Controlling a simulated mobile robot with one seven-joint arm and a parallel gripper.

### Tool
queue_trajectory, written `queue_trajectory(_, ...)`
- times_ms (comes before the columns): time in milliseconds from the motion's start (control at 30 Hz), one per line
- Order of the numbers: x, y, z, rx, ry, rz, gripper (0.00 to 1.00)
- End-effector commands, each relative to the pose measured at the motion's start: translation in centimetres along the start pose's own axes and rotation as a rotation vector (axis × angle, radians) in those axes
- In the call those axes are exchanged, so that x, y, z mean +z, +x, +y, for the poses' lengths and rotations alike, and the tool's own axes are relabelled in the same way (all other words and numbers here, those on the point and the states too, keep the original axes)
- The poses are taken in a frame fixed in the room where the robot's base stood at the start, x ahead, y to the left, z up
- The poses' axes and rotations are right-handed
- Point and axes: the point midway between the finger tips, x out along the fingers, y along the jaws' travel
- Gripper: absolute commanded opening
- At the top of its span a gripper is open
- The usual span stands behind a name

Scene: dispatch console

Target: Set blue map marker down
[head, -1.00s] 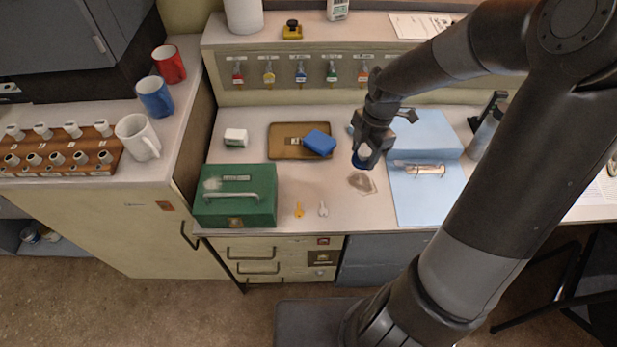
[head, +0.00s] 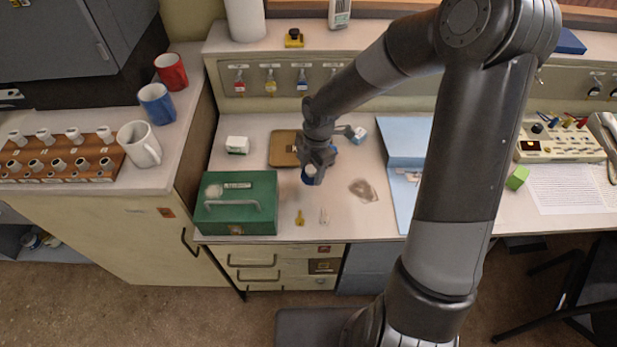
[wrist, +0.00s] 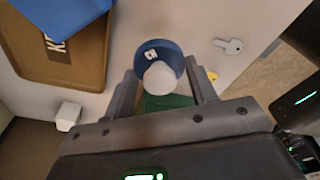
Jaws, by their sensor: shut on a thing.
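The blue map marker (head: 308,175) is a blue disc with a white knob. It also shows in the wrist view (wrist: 173,51), with its white knob between my fingers. My gripper (head: 314,167) is shut on it, pointing down over the pale counter (head: 254,166). The marker is in front of the brown tray (head: 283,148) and to the right of the green metal box (head: 235,220). It appears to be above the counter, but I cannot tell how wide any gap is.
A yellow key (head: 299,218) and a silver key (head: 323,216) lie in front of the marker. A flat clear bag (head: 363,190) lies to its right. A blue box (wrist: 65,16) on the tray is mostly hidden by my gripper in the head view.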

Motion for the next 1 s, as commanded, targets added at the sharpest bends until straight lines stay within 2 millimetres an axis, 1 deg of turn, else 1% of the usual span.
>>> queue_trajectory(100,-0.5,0.5,0.6,0.0,0.0,0.001,0.29)
queue_trajectory(233,-0.5,1.2,0.6,-0.002,0.001,0.001,0.29)
queue_trajectory(400,-0.2,3.7,0.6,-0.004,0.001,0.002,0.29)
queue_trajectory(500,0.0,4.5,0.6,-0.002,0.0,0.0,0.29)
queue_trajectory(833,0.0,4.8,0.6,-0.001,0.001,0.0,0.29)
queue_trajectory(867,0.1,4.8,0.6,0.0,0.001,0.0,0.53)
queue_trajectory(1000,0.1,4.8,0.6,0.0,0.001,0.0,0.65)
